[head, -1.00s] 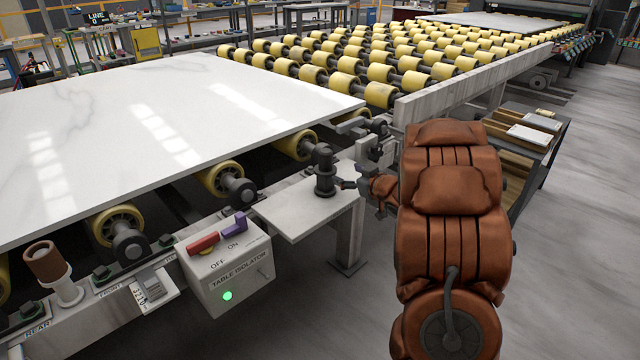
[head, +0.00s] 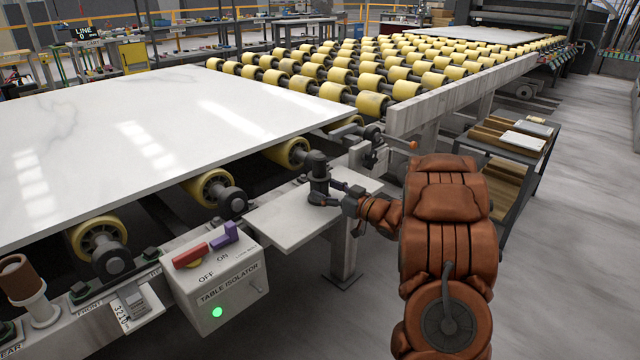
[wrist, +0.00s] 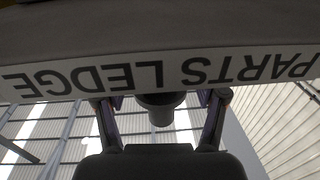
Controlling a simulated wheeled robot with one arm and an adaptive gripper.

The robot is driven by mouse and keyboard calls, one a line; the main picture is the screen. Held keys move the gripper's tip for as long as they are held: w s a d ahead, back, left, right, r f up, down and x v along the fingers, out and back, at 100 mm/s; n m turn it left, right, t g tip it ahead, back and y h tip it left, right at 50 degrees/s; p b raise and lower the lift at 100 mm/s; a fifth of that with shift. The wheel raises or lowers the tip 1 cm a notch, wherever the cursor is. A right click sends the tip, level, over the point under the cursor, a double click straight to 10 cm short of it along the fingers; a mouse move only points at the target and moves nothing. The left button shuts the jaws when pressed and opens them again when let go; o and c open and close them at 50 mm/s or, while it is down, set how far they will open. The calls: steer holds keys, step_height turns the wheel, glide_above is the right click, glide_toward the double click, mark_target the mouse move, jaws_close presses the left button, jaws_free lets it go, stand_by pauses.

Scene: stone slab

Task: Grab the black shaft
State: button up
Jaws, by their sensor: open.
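The black shaft (head: 318,172) stands upright on the light parts ledge (head: 290,222) beside the roller table. It is dark and stepped, with wider and narrower sections. My gripper (head: 330,200) is low at the shaft's right side, close to its lower part; in the head view I cannot tell whether they touch. In the wrist view, which is upside down, the dark stepped shaft (wrist: 160,108) lies between the two fingers of my open gripper (wrist: 160,98), with a gap on each side. The ledge's lettered front edge (wrist: 160,72) crosses above it.
A white stone slab (head: 150,130) lies on yellow rollers at the left. The table isolator box (head: 215,285), with red and purple switches, is in front of the ledge. A roller conveyor (head: 390,75) is behind.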

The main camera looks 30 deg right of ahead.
mark_target(325, 189)
steer(key=shift+x, duration=1.55)
steer(key=shift+c, duration=0.4)
jaws_close()
